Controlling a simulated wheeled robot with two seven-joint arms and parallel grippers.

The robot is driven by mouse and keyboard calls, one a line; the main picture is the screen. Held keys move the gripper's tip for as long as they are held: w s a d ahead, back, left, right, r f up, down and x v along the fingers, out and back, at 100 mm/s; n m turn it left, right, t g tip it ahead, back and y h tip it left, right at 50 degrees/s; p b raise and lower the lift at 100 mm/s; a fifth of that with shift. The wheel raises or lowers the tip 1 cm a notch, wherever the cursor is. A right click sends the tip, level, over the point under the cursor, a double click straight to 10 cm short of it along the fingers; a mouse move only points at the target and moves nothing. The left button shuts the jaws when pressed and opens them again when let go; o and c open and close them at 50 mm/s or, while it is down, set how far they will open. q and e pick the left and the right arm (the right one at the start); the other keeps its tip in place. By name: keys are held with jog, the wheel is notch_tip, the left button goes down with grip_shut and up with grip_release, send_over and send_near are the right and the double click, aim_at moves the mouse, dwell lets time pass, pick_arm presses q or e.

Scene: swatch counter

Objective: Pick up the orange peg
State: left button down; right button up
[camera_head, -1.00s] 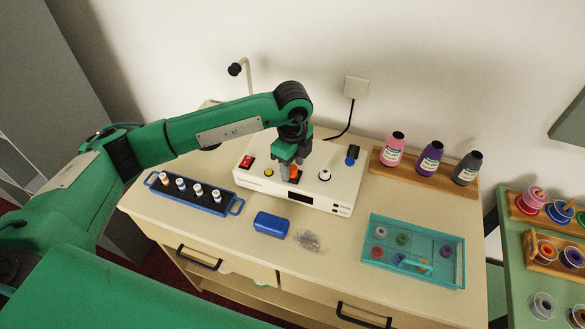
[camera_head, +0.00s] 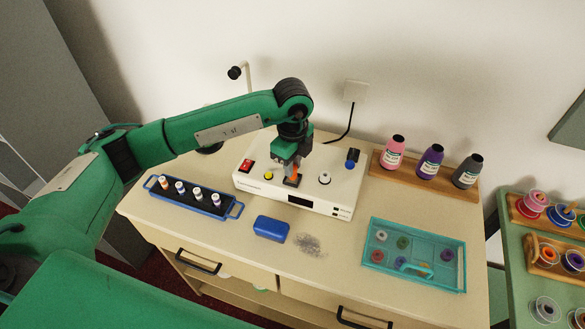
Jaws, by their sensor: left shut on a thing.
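The orange peg (camera_head: 294,174) shows as a small orange strip between the fingers of my left gripper (camera_head: 289,173). The gripper points down and is shut on the peg. It is over the white device (camera_head: 262,185), just above a dark square socket (camera_head: 291,182) on its top. The fingers hide part of the peg, and I cannot tell whether its lower end is clear of the socket. My right gripper is not in view.
A blue rack (camera_head: 230,211) with several small vials stands left of the device. A blue box (camera_head: 271,228) and a grey patch (camera_head: 309,244) lie in front. A teal tray (camera_head: 414,282) is at right. Cone spools (camera_head: 430,161) stand on a wooden base behind it.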

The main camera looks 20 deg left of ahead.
pick_arm(q)
notch_tip(320, 180, up, 18)
jog(key=b, duration=0.3)
jog(key=shift+r, duration=0.2)
jog(key=shift+w+a, duration=0.1)
